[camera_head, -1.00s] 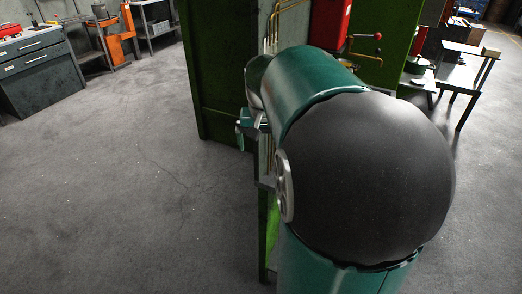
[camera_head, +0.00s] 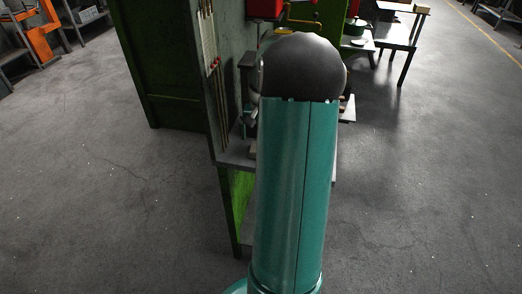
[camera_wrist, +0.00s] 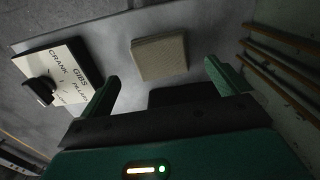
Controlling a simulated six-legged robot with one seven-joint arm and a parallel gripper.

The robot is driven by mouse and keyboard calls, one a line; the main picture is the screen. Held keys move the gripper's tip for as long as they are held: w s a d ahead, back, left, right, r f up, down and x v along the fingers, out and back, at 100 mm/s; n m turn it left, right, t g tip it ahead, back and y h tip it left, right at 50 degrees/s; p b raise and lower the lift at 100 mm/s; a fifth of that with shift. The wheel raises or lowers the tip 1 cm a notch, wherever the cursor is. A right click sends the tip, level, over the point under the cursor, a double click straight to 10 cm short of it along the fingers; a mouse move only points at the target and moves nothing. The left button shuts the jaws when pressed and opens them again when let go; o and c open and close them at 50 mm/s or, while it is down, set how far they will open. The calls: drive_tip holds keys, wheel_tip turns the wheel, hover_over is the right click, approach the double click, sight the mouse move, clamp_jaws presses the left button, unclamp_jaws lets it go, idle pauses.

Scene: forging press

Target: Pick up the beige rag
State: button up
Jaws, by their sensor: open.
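The beige rag (camera_wrist: 160,57) shows in the wrist view as a flat, folded, roughly square pad on a grey metal surface (camera_wrist: 120,28). My gripper (camera_wrist: 160,85) is open, with its two green fingers spread wide. The rag lies beyond the fingertips, between their lines, and is not touched by them.
A white lettered block (camera_wrist: 62,70) with a dark knob lies left of the rag. Thin brown rods (camera_wrist: 282,70) run along the right.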

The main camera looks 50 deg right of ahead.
wheel_tip(320, 180, down, 5)
drive_tip(key=shift+w+f, duration=0.15)
drive_tip(key=shift+f, duration=0.05)
drive_tip(key=c, duration=0.9)
